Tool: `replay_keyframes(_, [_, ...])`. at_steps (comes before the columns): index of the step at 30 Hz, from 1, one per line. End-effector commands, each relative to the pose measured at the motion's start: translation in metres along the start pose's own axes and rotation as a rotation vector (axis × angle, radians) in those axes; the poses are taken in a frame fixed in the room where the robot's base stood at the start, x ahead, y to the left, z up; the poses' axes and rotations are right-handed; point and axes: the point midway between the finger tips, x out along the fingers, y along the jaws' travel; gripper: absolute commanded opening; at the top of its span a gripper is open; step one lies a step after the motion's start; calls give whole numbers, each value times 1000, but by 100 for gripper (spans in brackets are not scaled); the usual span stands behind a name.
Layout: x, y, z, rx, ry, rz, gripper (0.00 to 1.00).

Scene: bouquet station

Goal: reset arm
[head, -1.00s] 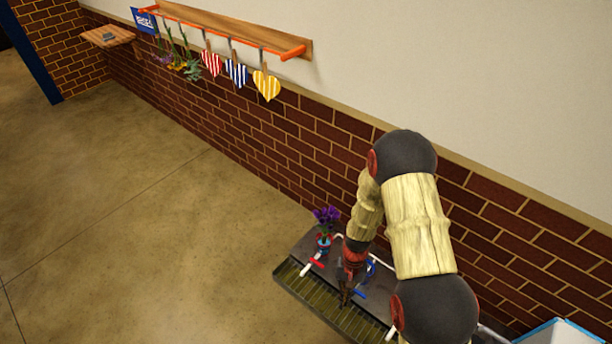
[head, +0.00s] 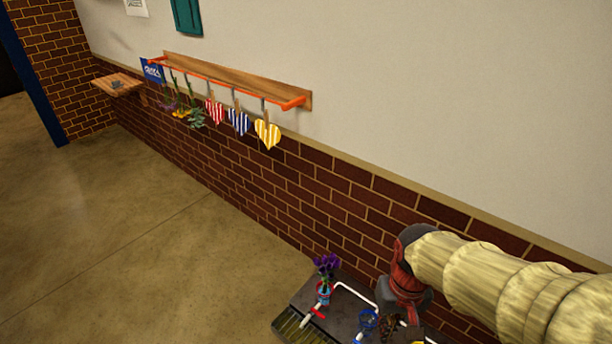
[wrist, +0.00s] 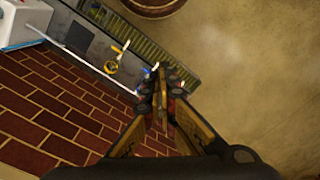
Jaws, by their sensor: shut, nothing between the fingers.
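My gripper shows in the wrist view (wrist: 160,78), its dark fingers together and empty. It is above the dark counter (wrist: 103,45), apart from it as far as I can tell. In the head view my arm reaches in from the right edge, and its wrist hangs over the counter (head: 345,310). The fingertips are hard to make out there.
Purple flowers stand in a red and blue vase (head: 324,292) on the counter's left part. A rail (head: 225,85) with hanging hearts and flowers is on the wall. A wooden shelf (head: 118,84) is far left.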

Motion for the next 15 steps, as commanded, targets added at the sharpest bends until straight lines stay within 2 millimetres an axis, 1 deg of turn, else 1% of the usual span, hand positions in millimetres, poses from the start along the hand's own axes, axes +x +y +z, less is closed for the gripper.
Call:
replay_keyframes(1, [-14, 2, 6, -1, 43, 4, 0])
replay_keyframes(3, [-31, 4, 13, -2, 97, 9, 0])
replay_keyframes(9, [-77, 9, 30, 0, 275, 19, 0])
replay_keyframes(15, [-120, 10, 38, 9, 431, 21, 0])
